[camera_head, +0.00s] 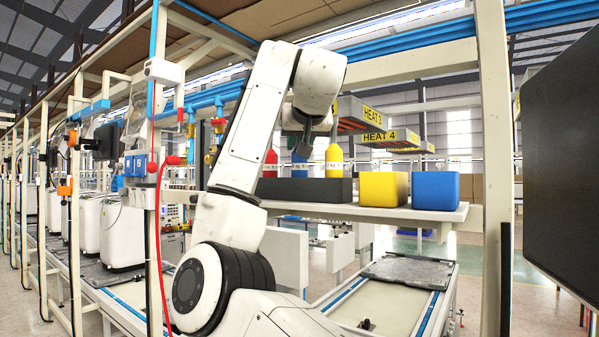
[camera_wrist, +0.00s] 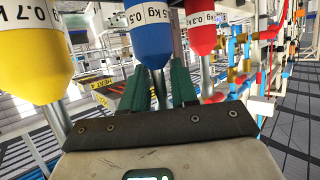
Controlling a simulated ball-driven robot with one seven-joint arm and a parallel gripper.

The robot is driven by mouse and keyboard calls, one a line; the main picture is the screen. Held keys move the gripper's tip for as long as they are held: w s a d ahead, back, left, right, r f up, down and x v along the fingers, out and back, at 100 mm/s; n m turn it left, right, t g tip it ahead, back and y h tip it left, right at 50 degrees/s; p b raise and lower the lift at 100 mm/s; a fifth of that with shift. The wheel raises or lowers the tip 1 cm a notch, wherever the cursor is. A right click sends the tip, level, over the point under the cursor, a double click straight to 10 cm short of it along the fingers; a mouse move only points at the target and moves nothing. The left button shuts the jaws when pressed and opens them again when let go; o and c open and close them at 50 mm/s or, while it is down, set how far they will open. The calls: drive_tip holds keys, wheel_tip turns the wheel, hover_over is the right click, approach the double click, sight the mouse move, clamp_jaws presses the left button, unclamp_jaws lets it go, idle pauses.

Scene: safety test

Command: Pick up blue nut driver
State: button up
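My gripper (camera_wrist: 159,72) has two green fingers spread apart, one on each side of that shaft. A gap shows between fingers and shaft, so I cannot see any contact. In the head view the blue nut driver (camera_head: 299,168) is partly hidden behind my arm and gripper.
Below the drivers, a black box (camera_head: 305,190), a yellow box (camera_head: 384,188) and a blue box (camera_head: 436,190) stand on a white shelf (camera_head: 400,213).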

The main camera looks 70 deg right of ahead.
clamp_jaws()
drive_tip(key=shift+r, duration=0.1)
idle(1.0)
